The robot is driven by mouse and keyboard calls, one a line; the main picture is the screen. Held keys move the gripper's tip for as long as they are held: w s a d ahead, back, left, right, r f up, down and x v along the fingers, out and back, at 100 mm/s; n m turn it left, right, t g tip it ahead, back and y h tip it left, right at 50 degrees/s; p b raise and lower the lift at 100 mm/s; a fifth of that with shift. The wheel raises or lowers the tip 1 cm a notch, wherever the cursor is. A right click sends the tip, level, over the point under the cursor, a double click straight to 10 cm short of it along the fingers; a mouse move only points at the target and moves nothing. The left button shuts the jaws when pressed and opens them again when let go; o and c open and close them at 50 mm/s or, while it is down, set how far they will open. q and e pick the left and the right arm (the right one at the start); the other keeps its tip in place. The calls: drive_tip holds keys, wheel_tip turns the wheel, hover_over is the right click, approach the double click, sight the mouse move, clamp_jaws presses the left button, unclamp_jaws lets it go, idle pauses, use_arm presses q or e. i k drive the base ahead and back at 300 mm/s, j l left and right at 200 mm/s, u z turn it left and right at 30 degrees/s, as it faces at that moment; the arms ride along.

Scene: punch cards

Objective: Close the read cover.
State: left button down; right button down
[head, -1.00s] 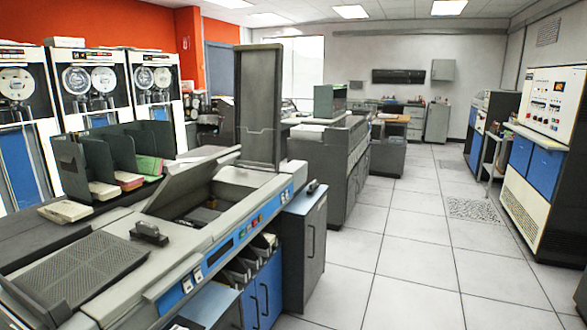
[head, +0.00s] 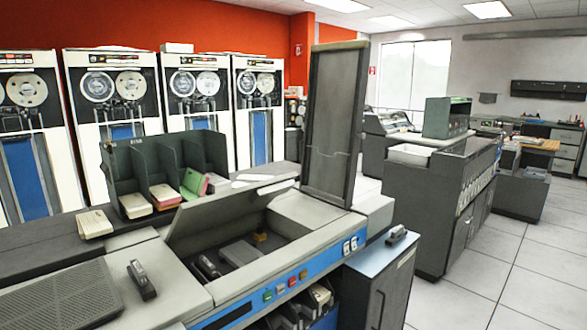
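The card reader machine (head: 150,252) fills the lower part of the head view, grey with a blue control strip (head: 290,285) along its front. A grey hinged cover (head: 222,212) stands tilted open on it, above an open bay (head: 236,262) with dark parts inside. To the right of the bay a tall dark panel (head: 334,125) stands upright on the machine. No label shows which of the two is the read cover. Neither of my grippers is in view.
A small black block (head: 142,280) lies on the machine's left top. Green dividers (head: 150,165) with card stacks stand behind it. A dark cabinet (head: 385,285) with another black block on top stands at right. Tiled floor (head: 520,265) is clear further right.

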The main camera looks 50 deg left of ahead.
sight(192, 218)
drive_tip(key=i+u, duration=0.15)
drive_tip(key=i, duration=0.55)
drive_tip(key=i+l+u, duration=0.1)
drive_tip(key=i, duration=0.65)
drive_tip(key=i+j+z, duration=0.1)
drive_tip(key=i+z, duration=0.25)
drive_tip(key=i+j+z, duration=0.35)
drive_tip(key=i, duration=0.2)
drive_tip(key=i+j+z, duration=0.1)
drive_tip(key=z, duration=0.75)
drive_tip(key=j+z, duration=0.15)
drive_tip(key=z, duration=0.75)
drive_tip(key=j+z, duration=0.15)
drive_tip(key=z, duration=0.7)
drive_tip(key=j+z, duration=0.15)
drive_tip(key=z, duration=0.75)
drive_tip(key=k+z, duration=0.15)
drive_tip(key=z, duration=0.7)
drive_tip(key=k+z, duration=0.1)
drive_tip(key=z, duration=0.8)
drive_tip(key=k+z, duration=0.15)
drive_tip(key=z, duration=0.7)
drive_tip(key=l+z, duration=0.1)
drive_tip(key=z, duration=0.75)
drive_tip(key=k+l, duration=0.05)
